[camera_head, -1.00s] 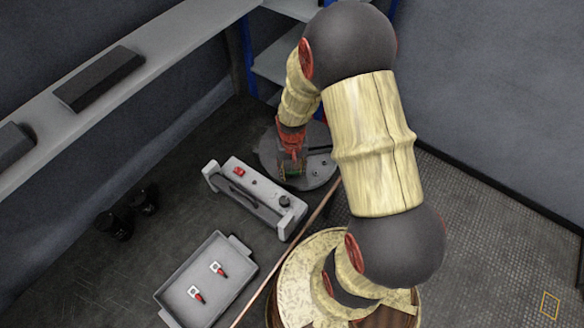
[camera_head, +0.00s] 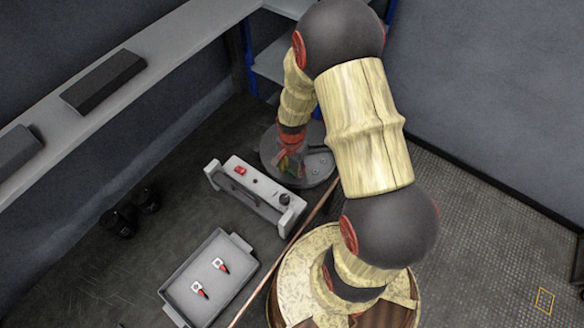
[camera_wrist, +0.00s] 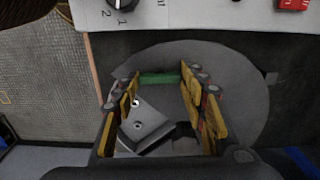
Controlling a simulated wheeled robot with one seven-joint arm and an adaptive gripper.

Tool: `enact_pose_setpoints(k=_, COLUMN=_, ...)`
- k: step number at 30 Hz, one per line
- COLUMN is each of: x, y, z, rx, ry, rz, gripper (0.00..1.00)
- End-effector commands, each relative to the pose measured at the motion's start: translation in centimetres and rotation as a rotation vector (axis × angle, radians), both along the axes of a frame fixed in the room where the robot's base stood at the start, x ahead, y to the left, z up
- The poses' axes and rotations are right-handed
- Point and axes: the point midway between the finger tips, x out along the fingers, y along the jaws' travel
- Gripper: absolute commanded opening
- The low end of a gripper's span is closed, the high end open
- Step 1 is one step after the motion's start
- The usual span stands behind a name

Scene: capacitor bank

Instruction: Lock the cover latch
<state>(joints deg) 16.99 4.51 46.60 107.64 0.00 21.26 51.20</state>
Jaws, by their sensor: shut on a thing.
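My gripper (camera_wrist: 159,88) is shut on a short green bar (camera_wrist: 158,79), which lies across between its fingertips in the wrist view. I take this bar for the latch handle, but its mounting is hard to see. Behind the fingers is a round grey disc (camera_wrist: 244,100) with a light metal plate (camera_wrist: 142,124) carrying small bolts. In the head view, my gripper (camera_head: 288,167) is low over the left part of the same disc (camera_head: 318,166). The wrist partly hides the disc, and the latch cannot be made out clearly there.
A grey box with a handle (camera_head: 268,207), a red switch (camera_head: 240,170) and a black knob (camera_head: 284,199) stands beside the disc. A tray (camera_head: 238,284) holds two red-tipped parts. Dark cylinders (camera_head: 117,223) stand at left. A copper-coloured rod (camera_head: 303,227) runs past the box.

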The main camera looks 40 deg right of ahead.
Motion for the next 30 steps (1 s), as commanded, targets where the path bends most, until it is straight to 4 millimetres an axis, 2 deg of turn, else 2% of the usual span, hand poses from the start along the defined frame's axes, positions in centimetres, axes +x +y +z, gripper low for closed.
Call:
enact_pose_setpoints(k=19, x=0.04, y=-0.01, z=0.00, rx=0.000, ry=-0.001, rz=-0.049, gripper=0.17)
enact_pose_setpoints(k=20, x=0.04, y=-0.01, z=0.00, rx=0.000, ry=-0.001, rz=-0.049, gripper=0.44)
enact_pose_setpoints(k=30, x=0.02, y=0.00, z=0.00, rx=0.000, ry=0.000, rz=-0.048, gripper=0.61)
